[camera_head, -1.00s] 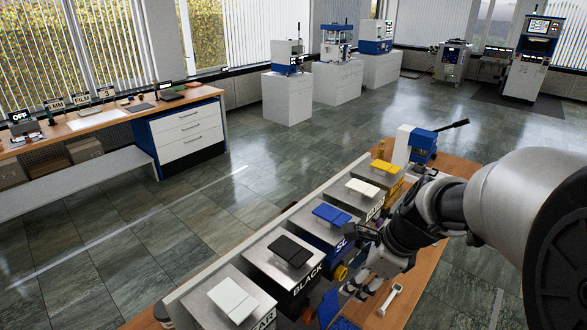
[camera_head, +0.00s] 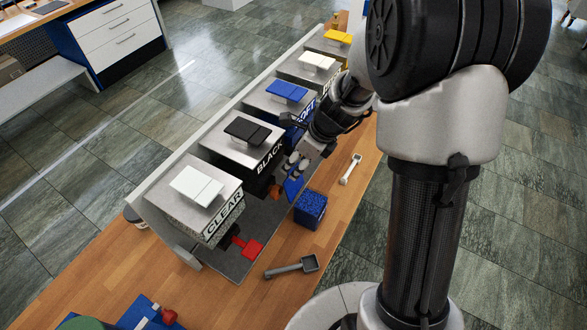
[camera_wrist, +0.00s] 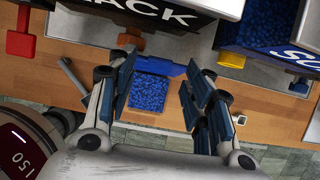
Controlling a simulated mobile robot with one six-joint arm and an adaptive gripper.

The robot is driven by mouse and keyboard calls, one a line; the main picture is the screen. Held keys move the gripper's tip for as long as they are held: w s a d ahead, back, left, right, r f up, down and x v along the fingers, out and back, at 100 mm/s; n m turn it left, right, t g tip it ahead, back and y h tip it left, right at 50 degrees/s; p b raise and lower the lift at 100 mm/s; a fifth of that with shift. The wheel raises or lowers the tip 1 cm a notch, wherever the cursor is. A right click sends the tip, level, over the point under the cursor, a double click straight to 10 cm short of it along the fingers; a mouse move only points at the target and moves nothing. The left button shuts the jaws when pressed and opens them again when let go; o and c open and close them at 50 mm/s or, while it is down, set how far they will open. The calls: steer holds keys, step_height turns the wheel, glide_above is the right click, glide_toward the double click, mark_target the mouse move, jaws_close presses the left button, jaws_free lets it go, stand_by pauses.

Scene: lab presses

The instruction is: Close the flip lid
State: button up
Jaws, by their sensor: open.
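An open-topped box of blue pellets (camera_head: 310,209) stands on the wooden bench in front of the row of dispensers. It also shows in the wrist view (camera_wrist: 151,95), between my fingers. A blue flip lid (camera_head: 293,184) stands raised at the box's dispenser-side edge, and shows beyond the pellets in the wrist view (camera_wrist: 172,70). My gripper (camera_head: 297,163) is open and close to the lid. In the wrist view, my gripper's fingers (camera_wrist: 163,64) are spread on either side of the pellets; I cannot tell whether either touches the lid.
Dispensers labelled CLEAR (camera_head: 224,213) and BLACK (camera_head: 270,157) stand beside a blue-fronted one (camera_head: 300,112). A red-ended handle (camera_head: 250,248) juts out below CLEAR. A grey scoop (camera_head: 292,267) and a white scoop (camera_head: 350,169) lie on the bench.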

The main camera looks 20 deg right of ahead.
mark_target(291, 170)
steer(key=shift+b+x, duration=0.35)
steer(key=shift+x, duration=1.3)
jaws_close()
